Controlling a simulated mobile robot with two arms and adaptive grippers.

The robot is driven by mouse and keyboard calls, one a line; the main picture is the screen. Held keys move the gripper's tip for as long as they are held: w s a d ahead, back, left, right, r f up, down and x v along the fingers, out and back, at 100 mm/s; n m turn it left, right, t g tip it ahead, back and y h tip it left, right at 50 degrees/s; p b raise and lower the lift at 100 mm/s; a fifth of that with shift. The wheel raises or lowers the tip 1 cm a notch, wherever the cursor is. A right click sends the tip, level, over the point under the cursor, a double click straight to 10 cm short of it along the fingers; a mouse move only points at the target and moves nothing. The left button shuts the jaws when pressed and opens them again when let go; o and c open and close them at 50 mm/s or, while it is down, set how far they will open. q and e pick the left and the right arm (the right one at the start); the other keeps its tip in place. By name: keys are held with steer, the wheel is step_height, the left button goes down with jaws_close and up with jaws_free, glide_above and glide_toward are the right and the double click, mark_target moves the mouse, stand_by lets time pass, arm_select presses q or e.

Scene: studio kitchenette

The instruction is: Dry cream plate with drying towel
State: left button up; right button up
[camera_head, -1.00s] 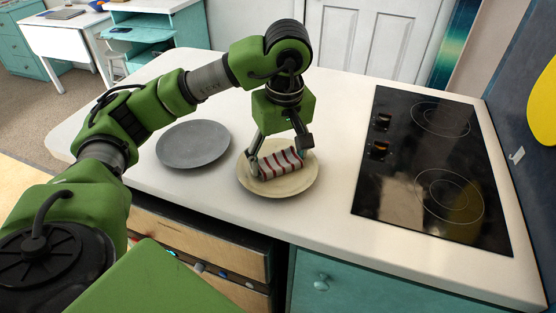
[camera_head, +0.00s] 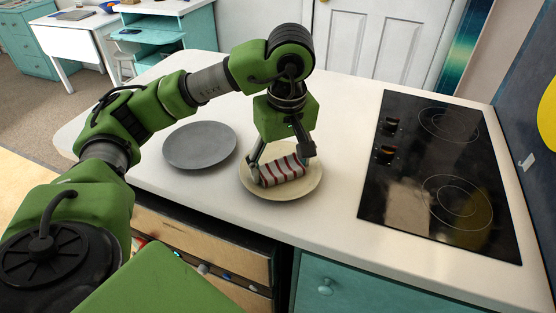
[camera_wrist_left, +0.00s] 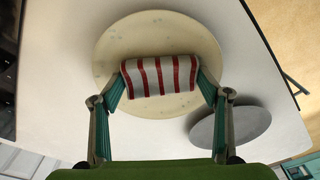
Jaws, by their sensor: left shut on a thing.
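The cream plate (camera_head: 308,188) lies flat on the white counter, left of the cooktop. The drying towel (camera_head: 283,170), a rolled white cloth with red stripes, is over the plate. My left gripper (camera_head: 283,168) points down above the plate and is shut on the towel, one finger at each end. In the left wrist view the towel (camera_wrist_left: 160,76) spans between the fingertips of my left gripper (camera_wrist_left: 160,78), across the near half of the cream plate (camera_wrist_left: 150,35). The towel appears to touch the plate. My right gripper is not in view.
A grey plate (camera_head: 199,145) lies on the counter (camera_head: 160,95) to the left of the cream plate. A black cooktop (camera_head: 440,178) with knobs is on the right. Clear counter lies between the cream plate and cooktop. Drawers are below the front edge.

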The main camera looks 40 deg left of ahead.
mark_target(279, 164)
arm_select(q)
steer(key=shift+w+d, duration=0.3)
steer(key=shift+w+a+f, duration=0.1)
steer(key=shift+w, duration=0.35)
steer(key=shift+w+a+b, duration=0.2)
steer(key=shift+a+b, duration=0.15)
steer(key=shift+a, duration=0.15)
steer(key=shift+s+a, duration=0.3)
steer(key=shift+a, duration=0.05)
steer(key=shift+s+d, duration=0.15)
steer(key=shift+s, duration=0.45)
steer(key=shift+s+d, duration=0.1)
steer(key=shift+d, duration=0.35)
step_height(279, 164, up, 4)
steer(key=p, duration=0.3)
step_height(279, 164, up, 3)
steer(key=p, duration=0.3)
